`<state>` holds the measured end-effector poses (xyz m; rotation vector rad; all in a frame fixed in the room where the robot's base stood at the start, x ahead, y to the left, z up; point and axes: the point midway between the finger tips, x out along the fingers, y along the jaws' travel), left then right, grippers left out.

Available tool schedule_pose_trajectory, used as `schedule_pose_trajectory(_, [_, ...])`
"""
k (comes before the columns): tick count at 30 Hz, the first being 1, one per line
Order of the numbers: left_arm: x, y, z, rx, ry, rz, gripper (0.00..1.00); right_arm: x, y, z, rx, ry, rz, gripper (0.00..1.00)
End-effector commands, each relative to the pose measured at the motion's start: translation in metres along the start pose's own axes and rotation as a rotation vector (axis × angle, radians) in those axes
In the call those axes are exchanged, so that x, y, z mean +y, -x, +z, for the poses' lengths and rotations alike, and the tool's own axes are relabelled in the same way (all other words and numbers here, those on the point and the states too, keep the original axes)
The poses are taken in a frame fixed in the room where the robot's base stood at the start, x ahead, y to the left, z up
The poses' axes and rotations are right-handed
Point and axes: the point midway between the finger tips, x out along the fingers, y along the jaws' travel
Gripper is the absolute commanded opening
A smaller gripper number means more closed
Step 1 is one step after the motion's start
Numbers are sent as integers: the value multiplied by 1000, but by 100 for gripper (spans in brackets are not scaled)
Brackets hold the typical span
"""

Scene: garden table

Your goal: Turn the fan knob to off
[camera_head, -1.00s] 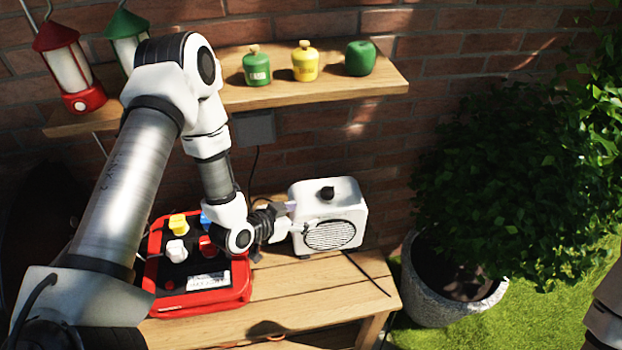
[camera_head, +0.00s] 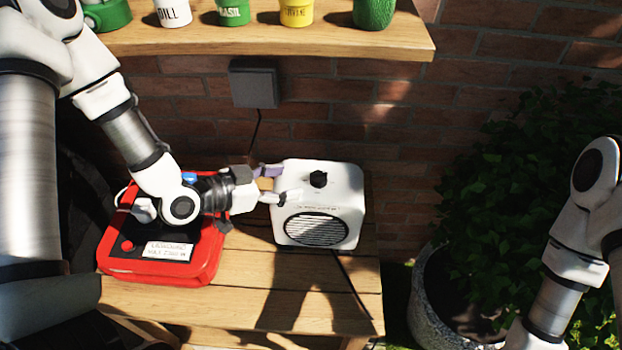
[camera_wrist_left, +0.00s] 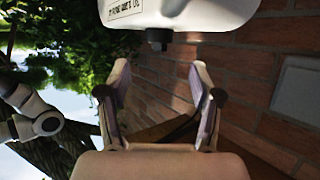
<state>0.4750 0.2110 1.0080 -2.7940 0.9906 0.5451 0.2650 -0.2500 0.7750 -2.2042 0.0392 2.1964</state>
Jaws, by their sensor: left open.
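The fan (camera_head: 344,205) is a white box with a round dark grille at its front, standing on the wooden table. Its black knob (camera_head: 318,179) sits on its upper face; I cannot read its setting. My left gripper (camera_head: 287,183) is open at the fan's left side, with fingertips pointing right toward the knob but short of it. In the left wrist view, which looks upside down, the knob (camera_wrist_left: 158,39) juts from the white fan body (camera_wrist_left: 190,14), roughly centred beyond the two open fingers (camera_wrist_left: 160,78). My right arm shows at the right, its gripper out of frame.
A red power unit (camera_head: 125,265) with a white label lies left of the fan, under my left arm. A shelf (camera_head: 200,40) with several pots runs above. A brick wall is behind, a grey wall box (camera_head: 253,84) on it. A potted bush (camera_head: 480,190) stands right.

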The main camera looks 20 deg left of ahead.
Motion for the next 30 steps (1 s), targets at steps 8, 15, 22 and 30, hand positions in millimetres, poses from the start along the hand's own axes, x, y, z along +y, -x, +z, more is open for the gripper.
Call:
schedule_pose_trajectory(8, [1,-36,-1,-7,-8,3,65,0,6,-1,2,-1,0,40])
schedule_pose_trajectory(15, [0,-70,-1,-4,-4,1,65,0,13,-1,2,0,0,40])
schedule_pose_trajectory(22, [0,-75,0,-2,-1,0,65,0,12,-1,2,0,0,40])
schedule_pose_trajectory(30, [0,-75,0,-2,-1,-1,5,0,12,-1,2,0,0,40])
